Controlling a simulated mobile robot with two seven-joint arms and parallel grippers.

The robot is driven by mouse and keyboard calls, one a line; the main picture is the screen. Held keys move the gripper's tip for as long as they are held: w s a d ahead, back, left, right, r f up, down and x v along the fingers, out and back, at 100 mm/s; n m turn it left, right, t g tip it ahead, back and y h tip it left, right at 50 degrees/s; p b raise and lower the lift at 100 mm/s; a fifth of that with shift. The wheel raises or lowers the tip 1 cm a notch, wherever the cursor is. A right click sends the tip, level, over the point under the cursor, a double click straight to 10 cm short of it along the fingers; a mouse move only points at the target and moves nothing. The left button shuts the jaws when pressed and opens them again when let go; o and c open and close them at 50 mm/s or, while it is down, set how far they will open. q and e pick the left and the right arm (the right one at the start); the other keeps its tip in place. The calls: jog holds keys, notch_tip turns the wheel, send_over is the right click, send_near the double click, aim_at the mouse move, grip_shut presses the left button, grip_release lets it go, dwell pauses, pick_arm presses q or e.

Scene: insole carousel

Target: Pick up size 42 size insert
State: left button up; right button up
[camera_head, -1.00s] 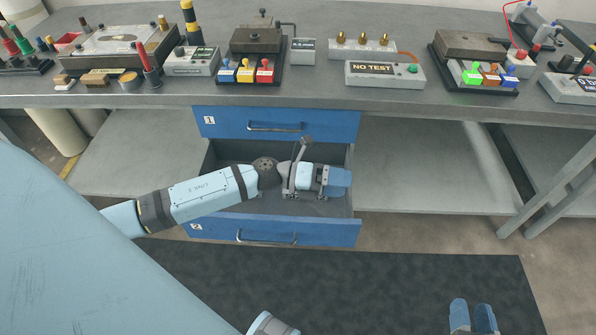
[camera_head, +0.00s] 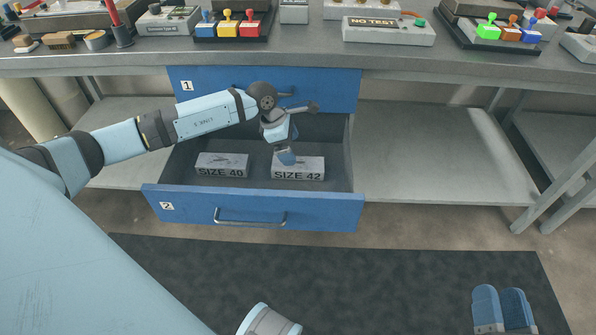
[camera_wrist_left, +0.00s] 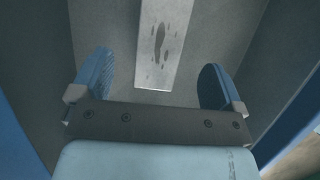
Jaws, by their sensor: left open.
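The size 42 insert (camera_head: 298,169) is a grey block with a dark "SIZE 42" label on its front. It lies in the right part of the open drawer 2 (camera_head: 250,208). The size 40 insert (camera_head: 222,165) lies to its left. My left gripper (camera_head: 285,157) points down into the drawer at the back edge of the size 42 insert. In the left wrist view the left gripper (camera_wrist_left: 155,85) is open, and a grey block with a dark footprint mark (camera_wrist_left: 160,45) lies ahead between its fingers, not gripped. My right gripper (camera_head: 503,305) is low at the right, its fingers close together.
The closed drawer 1 (camera_head: 330,88) is above the open one, close to my left wrist. A lower shelf (camera_head: 430,150) to the right is bare.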

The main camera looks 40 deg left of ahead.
aim_at(298, 168)
pick_arm(q)
jog(key=shift+x, duration=0.95)
jog(key=b+x, duration=0.2)
jog(key=x, duration=0.2)
jog(key=shift+s+f, duration=0.15)
jog(key=shift+f, duration=0.05)
jog(key=shift+d+f+b, duration=0.15)
jog(key=shift+f+b, duration=0.2)
jog(key=shift+f, duration=0.1)
jog(key=shift+r, duration=0.1)
jog(key=c, duration=1.6)
pick_arm(e)
jog(key=shift+g, duration=0.9)
jog(key=f, duration=0.4)
jog(key=shift+a+f, duration=0.2)
jog(key=shift+f, duration=0.05)
